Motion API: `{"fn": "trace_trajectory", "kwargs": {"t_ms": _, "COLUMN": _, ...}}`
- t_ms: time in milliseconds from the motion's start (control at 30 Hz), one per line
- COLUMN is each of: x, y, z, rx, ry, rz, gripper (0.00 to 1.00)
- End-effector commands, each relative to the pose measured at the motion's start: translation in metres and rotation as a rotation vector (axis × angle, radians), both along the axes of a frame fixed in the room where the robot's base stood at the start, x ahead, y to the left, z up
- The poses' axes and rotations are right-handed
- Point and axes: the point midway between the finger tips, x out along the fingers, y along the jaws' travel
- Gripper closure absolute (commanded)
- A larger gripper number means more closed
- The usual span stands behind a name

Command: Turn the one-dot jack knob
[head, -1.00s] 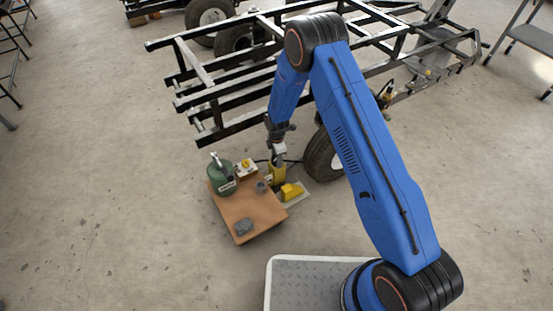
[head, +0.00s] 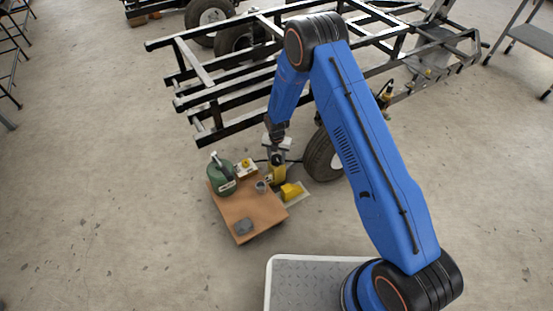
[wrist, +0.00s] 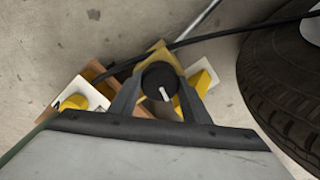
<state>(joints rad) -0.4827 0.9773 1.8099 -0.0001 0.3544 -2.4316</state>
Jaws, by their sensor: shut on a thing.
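A yellow jack (head: 278,174) stands at the back right edge of a brown board, beside the tyre. A round black knob (wrist: 159,80) with a white pointer mark tops it in the wrist view. My gripper (wrist: 158,92) points down over the jack, its two grey fingers on opposite sides of the knob, shut on it. My gripper (head: 277,156) also shows above the jack in the head view. The pointer mark slants down and slightly right in the wrist view. I cannot make out a dot on the jack.
The brown board (head: 244,215) holds a green canister (head: 222,178), a white box with a yellow button (head: 246,168), a small grey cup (head: 262,187) and a grey lump (head: 243,227). A yellow wedge (head: 291,191) lies right. The black frame (head: 230,135) and tyre (head: 322,157) stand close. A dark hose (wrist: 215,35) crosses behind the knob.

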Motion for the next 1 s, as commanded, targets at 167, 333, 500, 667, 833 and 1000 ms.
{"fn": "trace_trajectory", "kwargs": {"t_ms": 167, "x": 0.0, "y": -0.0002, "z": 0.0002, "rx": 0.0, "ry": 0.0, "rz": 0.114, "gripper": 0.79}}
{"fn": "trace_trajectory", "kwargs": {"t_ms": 333, "x": -0.0001, "y": -0.0003, "z": 0.0002, "rx": 0.0, "ry": 0.0, "rz": 0.191, "gripper": 0.79}}
{"fn": "trace_trajectory", "kwargs": {"t_ms": 500, "x": 0.0, "y": -0.0003, "z": 0.0002, "rx": 0.0, "ry": 0.0, "rz": 0.232, "gripper": 0.79}}
{"fn": "trace_trajectory", "kwargs": {"t_ms": 667, "x": 0.0, "y": -0.0003, "z": 0.0002, "rx": 0.0, "ry": 0.0, "rz": 0.248, "gripper": 0.8}}
{"fn": "trace_trajectory", "kwargs": {"t_ms": 833, "x": 0.0, "y": -0.0003, "z": 0.0002, "rx": 0.0, "ry": 0.0, "rz": 0.25, "gripper": 0.79}}
{"fn": "trace_trajectory", "kwargs": {"t_ms": 1000, "x": 0.0, "y": -0.0003, "z": 0.0002, "rx": 0.0, "ry": 0.0, "rz": 0.25, "gripper": 0.79}}
